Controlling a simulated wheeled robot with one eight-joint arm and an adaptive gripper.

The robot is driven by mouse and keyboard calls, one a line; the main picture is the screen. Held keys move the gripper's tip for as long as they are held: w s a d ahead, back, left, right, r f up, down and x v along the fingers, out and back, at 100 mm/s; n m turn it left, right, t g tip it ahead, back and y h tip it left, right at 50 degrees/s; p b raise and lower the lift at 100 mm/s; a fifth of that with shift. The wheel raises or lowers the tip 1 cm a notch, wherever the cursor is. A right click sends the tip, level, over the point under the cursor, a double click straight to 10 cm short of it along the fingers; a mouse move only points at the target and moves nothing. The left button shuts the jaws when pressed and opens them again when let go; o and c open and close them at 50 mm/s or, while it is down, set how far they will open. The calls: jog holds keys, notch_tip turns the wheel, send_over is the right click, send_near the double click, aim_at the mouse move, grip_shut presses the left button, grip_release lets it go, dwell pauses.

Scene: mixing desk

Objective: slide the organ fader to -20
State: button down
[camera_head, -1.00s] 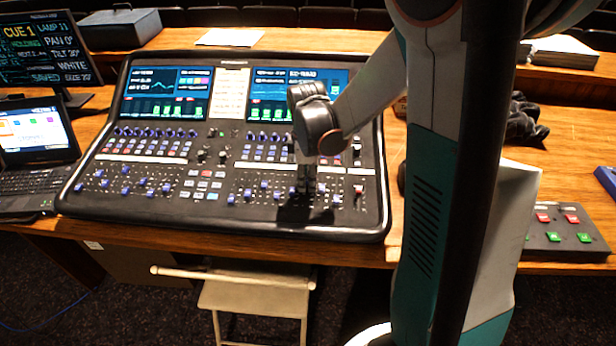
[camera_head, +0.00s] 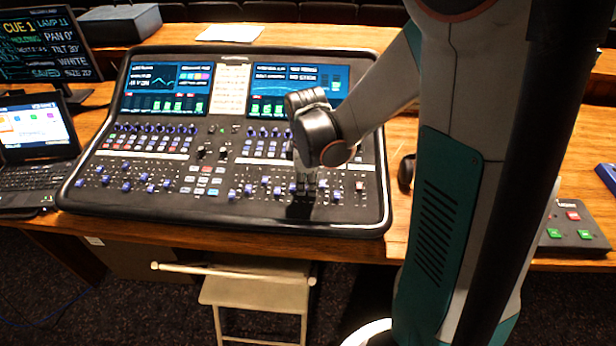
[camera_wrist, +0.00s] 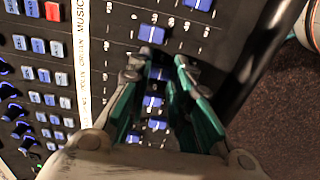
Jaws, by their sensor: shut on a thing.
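The mixing desk (camera_head: 215,219) stands on the wooden table, its blue-capped faders in rows along the near half. My gripper (camera_head: 304,190) points down over the right-hand fader bank. In the wrist view my gripper (camera_wrist: 161,68) has its green fingers on either side of a blue fader cap (camera_wrist: 160,74) and is shut on it. Other blue caps show above it and between the fingers below it. The label strip (camera_wrist: 82,40) shows "MUSIC" on its upper part; I cannot read which label belongs to the held cap. The fingers partly hide its scale.
A laptop (camera_head: 38,140) and a monitor (camera_head: 45,48) stand at the left. A button box (camera_head: 572,235) lies at the right. A folding chair (camera_head: 255,292) stands in front of the table.

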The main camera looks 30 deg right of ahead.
aim_at(307, 196)
jog(key=c, duration=1.4)
grip_release()
jog(key=shift+c, duration=0.2)
jog(key=shift+r, duration=0.1)
notch_tip(307, 196, up, 12)
jog(key=s, duration=0.1)
jog(key=shift+a, duration=0.35)
jog(key=shift+s, duration=0.1)
jog(key=s+a+r+m+t, duration=0.4)
jog(key=s+a+m+t, duration=0.2)
jog(key=s+m, duration=0.5)
jog(key=shift+s+a+y, duration=0.3)
jog(key=shift+s+a, duration=0.15)
jog(key=shift+a, duration=0.5)
